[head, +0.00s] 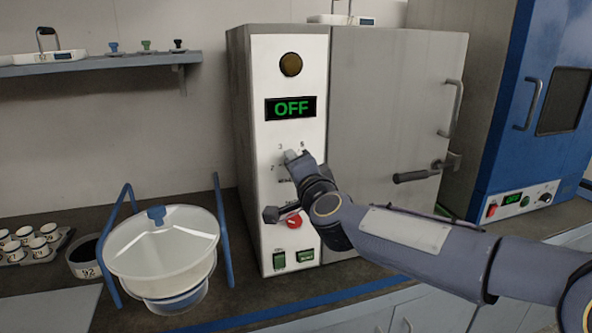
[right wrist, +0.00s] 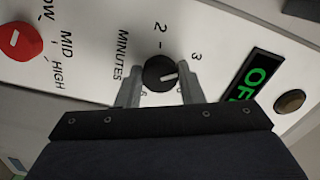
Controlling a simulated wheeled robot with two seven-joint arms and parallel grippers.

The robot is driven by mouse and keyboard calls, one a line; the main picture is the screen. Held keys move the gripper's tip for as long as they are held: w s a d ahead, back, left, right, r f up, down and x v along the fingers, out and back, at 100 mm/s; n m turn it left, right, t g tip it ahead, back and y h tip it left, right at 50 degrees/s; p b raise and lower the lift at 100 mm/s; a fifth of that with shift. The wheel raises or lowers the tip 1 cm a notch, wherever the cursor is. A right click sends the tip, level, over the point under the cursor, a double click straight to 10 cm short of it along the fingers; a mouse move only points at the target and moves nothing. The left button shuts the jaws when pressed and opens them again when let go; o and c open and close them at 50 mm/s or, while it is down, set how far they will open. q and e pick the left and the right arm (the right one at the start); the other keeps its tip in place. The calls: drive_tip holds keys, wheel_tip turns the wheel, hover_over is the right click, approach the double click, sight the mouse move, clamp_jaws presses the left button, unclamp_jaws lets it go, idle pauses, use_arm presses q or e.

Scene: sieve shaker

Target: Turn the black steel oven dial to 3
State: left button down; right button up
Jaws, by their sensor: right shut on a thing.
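The oven (head: 385,110) stands at the back with a white control panel, and its green display (head: 290,107) reads OFF. The black dial (right wrist: 159,73) is on this panel, below the display, mostly hidden by my gripper in the head view. My right gripper (head: 292,157) reaches it from the lower right. In the right wrist view the gripper's fingers (right wrist: 157,95) are shut on the dial from both sides. The dial's white mark points toward the display, to one side of the 3 (right wrist: 196,57); the 2 is farther round. My left gripper is not in view.
A red knob (head: 293,221) labelled LOW, MID, HIGH sits lower on the panel, above green switches (head: 292,258). A lidded sieve bowl (head: 160,250) in a blue frame stands left of the oven. The oven door handle (head: 415,175) lies beyond my right arm.

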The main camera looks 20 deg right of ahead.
idle(0.4)
drive_tip(key=o, duration=1)
drive_tip(key=s, duration=0.8)
drive_tip(key=shift+d, duration=0.15)
